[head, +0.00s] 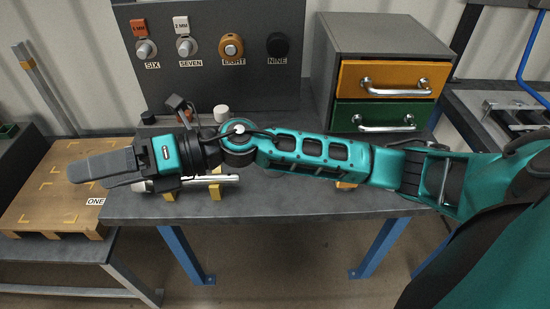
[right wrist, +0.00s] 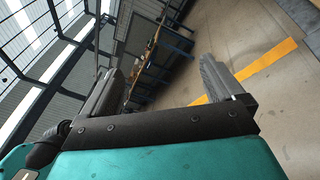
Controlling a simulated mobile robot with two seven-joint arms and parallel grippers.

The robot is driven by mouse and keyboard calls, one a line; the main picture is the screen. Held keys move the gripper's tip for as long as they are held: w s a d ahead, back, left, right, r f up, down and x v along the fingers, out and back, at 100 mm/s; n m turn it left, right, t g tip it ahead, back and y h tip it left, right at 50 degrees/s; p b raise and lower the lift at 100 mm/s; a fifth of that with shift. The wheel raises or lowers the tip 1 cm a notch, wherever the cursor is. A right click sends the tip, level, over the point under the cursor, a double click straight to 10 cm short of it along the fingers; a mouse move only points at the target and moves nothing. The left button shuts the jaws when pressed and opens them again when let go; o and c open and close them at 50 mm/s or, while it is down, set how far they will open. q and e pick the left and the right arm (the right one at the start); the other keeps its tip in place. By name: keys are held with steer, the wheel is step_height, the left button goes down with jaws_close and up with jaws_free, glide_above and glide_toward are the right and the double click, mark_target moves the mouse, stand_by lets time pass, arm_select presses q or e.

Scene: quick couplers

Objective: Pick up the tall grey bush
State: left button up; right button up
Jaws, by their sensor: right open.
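I cannot make out a tall grey bush for certain. Small parts stand at the back of the table, partly behind my right arm: a white-topped one (head: 221,113) and a dark one (head: 148,118). A silver cylinder (head: 225,180) lies on yellow supports just below my wrist, partly hidden by it. My left gripper is not in view.
The back panel (head: 205,80) carries fittings labelled SIX, SEVEN, EIGHT and NINE. A drawer cabinet (head: 385,35) with orange and green drawers stands at the back right. A pallet marked ONE (head: 60,185) lies at the left. The table's front strip (head: 290,205) is clear.

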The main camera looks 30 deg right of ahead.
steer(key=w+d+f+n+g+h, duration=0.1)
steer(key=d+f+n+g+h, duration=0.3)
steer(key=d+f+n+h, duration=0.25)
steer(key=w+d+f+h, duration=0.15)
steer(key=d+h, duration=0.25)
steer(key=d, duration=0.4)
steer(key=w+d+n+h, duration=0.1)
steer(key=w+d+h, duration=0.15)
steer(key=d, duration=0.65)
steer(key=w+d+f+h, duration=0.1)
steer(key=d+h, duration=0.3)
steer(key=d, duration=0.4)
steer(key=shift+h, duration=0.3)
steer(key=f, duration=0.6)
steer(key=shift+s+d, duration=0.1)
steer(key=shift+s, duration=0.1)
steer(key=shift+w+d+f, duration=0.1)
steer(key=shift+f, duration=2.95)
steer(key=shift+c, duration=0.3)
steer(key=c, duration=1.3)
steer(key=shift+r, duration=0.1)
steer(key=shift+c, duration=0.8)
